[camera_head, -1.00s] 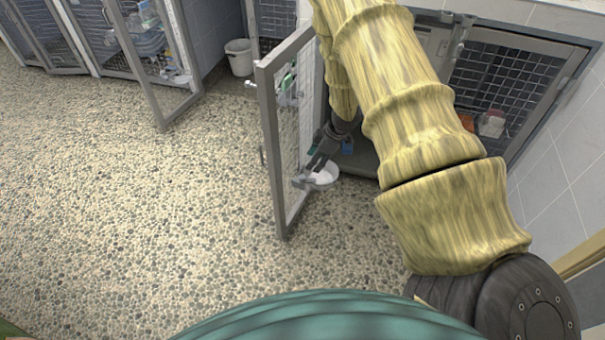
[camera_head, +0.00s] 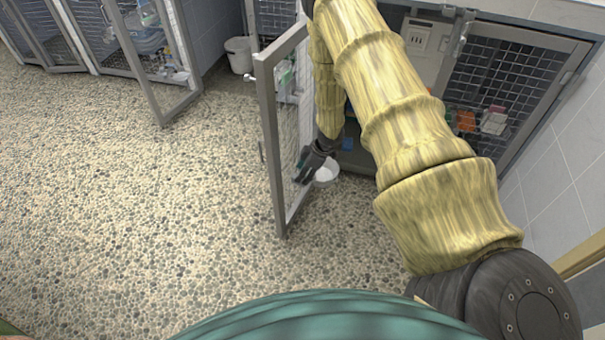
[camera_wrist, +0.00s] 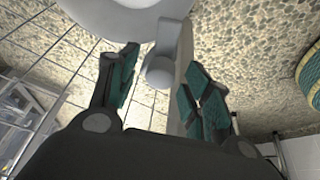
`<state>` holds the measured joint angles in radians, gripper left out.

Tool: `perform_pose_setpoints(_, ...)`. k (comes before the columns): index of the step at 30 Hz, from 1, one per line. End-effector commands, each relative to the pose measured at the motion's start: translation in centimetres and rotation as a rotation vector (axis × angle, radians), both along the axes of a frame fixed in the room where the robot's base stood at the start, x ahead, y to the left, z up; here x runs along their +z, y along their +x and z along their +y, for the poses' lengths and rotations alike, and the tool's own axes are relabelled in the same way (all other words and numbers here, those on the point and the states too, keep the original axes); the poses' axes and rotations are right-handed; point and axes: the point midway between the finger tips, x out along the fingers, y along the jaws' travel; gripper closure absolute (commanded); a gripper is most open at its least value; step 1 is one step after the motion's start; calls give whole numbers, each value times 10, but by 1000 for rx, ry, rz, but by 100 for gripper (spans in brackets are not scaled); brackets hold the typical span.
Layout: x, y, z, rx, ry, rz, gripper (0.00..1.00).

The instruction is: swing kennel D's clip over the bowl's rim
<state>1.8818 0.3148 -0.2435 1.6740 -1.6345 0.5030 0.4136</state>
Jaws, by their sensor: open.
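The pale round bowl (camera_head: 327,172) sits low by the open mesh door (camera_head: 268,140), partly hidden by my gripper. In the wrist view the bowl (camera_wrist: 122,18) fills the top edge. A grey clip (camera_wrist: 160,72) with a rounded knob end shows between my finger pads, its arm reaching up beside the bowl's rim. I cannot tell whether the clip lies over the rim. My gripper (camera_wrist: 163,88) is open, with teal pads apart on both sides of the clip; contact is not clear. In the head view my gripper (camera_head: 306,172) is beside the bowl, near the door's mesh. No kennel letter is readable.
A shut mesh kennel door (camera_head: 515,85) stands at the right, with red and orange items behind it. A white bucket (camera_head: 239,55) stands at the back. Another open door (camera_head: 150,65) is at the left. The pebbled floor (camera_head: 150,210) is clear at front left.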

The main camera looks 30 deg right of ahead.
Motion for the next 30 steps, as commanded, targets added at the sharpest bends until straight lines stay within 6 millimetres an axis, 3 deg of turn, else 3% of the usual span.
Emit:
perform_pose_setpoints(7,0,0,0,0,0,0,51)
perform_pose_setpoints(15,0,0,0,0,0,0,96)
perform_pose_setpoints(22,2,0,0,34,-2,0,96)
perform_pose_setpoints(30,3,1,0,222,-3,2,96)
